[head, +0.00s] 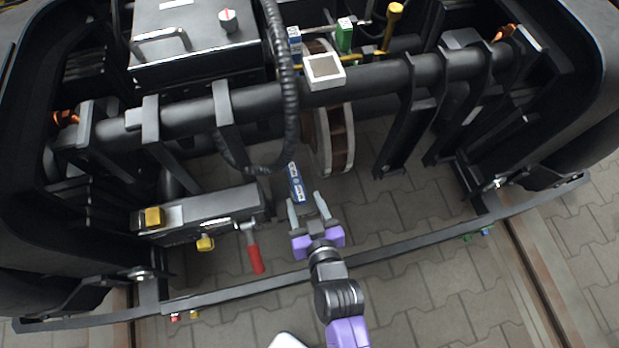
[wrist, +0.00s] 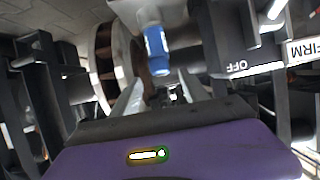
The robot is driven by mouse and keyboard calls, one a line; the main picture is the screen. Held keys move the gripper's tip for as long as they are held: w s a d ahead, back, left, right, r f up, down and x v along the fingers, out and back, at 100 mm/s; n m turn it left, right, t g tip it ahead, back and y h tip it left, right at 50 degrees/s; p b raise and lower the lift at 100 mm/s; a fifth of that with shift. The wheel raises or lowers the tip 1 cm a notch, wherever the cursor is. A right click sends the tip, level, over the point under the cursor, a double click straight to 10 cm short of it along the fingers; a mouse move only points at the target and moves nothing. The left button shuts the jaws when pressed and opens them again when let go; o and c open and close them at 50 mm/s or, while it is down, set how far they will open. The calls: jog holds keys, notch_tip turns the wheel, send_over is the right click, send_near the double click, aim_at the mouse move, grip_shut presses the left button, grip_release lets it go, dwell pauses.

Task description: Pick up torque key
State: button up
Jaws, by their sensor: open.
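My gripper (head: 306,204) is open, with its two grey fingers pointing into the bogie frame. A blue piece with white labels (head: 297,183) lies just beyond the fingertips, and nothing is seen gripped. In the wrist view a blue cylinder with a pale label (wrist: 156,48) hangs from a grey part, just beyond my gripper (wrist: 163,94) and between its fingers. A yellow-handled tool (head: 392,25) stands upright at the back. I cannot tell for certain which of these is the torque key.
A red-handled lever (head: 254,250) hangs left of my gripper. The lower crossbar (head: 420,243) runs beneath my arm. A black hose (head: 291,100) and a thick round beam (head: 375,70) cross above. A brown-and-grey wheel (head: 335,135) stands behind. Paving right of the gripper is open.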

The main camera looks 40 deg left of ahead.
aim_at(298, 186)
jog(key=shift+b+x, duration=0.5)
jog(key=shift+x, duration=0.65)
jog(key=shift+a+r+b+x, duration=0.15)
jog(key=shift+b+x, duration=0.5)
jog(key=shift+x, duration=0.7)
jog(key=shift+a+r+b+x, duration=0.1)
jog(key=shift+r+b+x, duration=0.15)
jog(key=shift+b+x, duration=0.8)
jog(key=shift+w+a+f+p, duration=0.1)
jog(key=shift+w+a+p, duration=0.1)
jog(key=shift+p, duration=0.25)
jog(key=shift+c, duration=0.4)
grip_shut()
